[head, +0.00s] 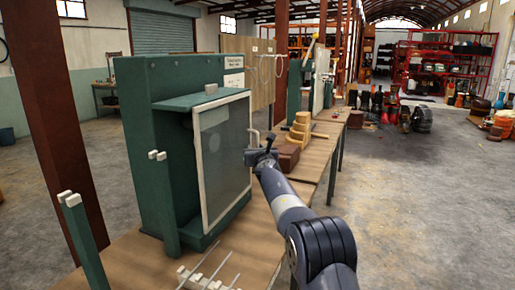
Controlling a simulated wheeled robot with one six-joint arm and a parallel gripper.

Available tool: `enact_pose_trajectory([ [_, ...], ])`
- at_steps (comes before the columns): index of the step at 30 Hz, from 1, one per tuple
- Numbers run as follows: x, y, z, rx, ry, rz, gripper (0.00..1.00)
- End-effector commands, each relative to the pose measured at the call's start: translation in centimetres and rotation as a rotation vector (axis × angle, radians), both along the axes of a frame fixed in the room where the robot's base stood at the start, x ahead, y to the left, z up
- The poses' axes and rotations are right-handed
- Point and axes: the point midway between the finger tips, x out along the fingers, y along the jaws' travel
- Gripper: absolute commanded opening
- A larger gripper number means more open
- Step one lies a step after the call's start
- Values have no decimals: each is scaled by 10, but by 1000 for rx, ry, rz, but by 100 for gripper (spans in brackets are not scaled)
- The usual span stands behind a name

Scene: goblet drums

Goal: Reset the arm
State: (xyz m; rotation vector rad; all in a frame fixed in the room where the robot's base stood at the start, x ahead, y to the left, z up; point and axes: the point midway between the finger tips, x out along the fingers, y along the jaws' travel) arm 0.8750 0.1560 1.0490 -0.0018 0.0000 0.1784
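My arm reaches in from the bottom right. My gripper (262,147) is small and dark in this view, just right of the framed clear panel (222,160) on the green cabinet (145,150). A pale bent handle or hook shows beside the gripper; I cannot tell if they touch. The fingers are too small to tell whether they are open or shut, and I see no object clearly held.
The wooden table (255,238) carries the cabinet, a stepped yellow block (299,130) and a brown block (287,158). Pale rods (208,270) lie at the table's near end. A rust-coloured post (45,110) stands at left. Open floor (420,200) lies at right.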

Motion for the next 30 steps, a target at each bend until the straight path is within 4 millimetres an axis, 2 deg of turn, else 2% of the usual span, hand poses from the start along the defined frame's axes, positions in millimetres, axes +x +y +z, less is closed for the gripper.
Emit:
enact_pose_trajectory([
  [6,6,1,0,0,0,0,29],
  [20,5,0,2,7,-5,-3,29],
  [30,-1,-18,32,92,-53,-46,29],
])
